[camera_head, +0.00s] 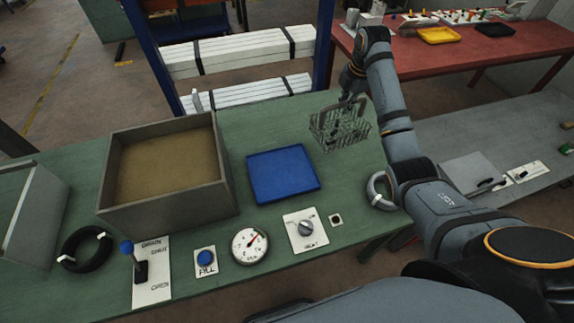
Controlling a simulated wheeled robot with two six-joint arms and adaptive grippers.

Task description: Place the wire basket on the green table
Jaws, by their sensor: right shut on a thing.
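The wire basket (340,126) is a grey mesh basket with a raised handle. It is at the right far part of the green table (262,228), in the head view. My right gripper (349,97) is shut on the basket's handle from above. The basket is upright or slightly tilted, over the green tabletop; I cannot tell whether its bottom touches the surface. The gripper's fingertips are small and partly hidden by the handle. My left gripper is not in the view.
A blue tray (282,173) and a large grey box with brown contents (165,165) stand left of the basket. A grey ring (380,190), dial (250,245), knob panel (305,229) and lever (140,270) line the near edge. A red table (480,45) is behind.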

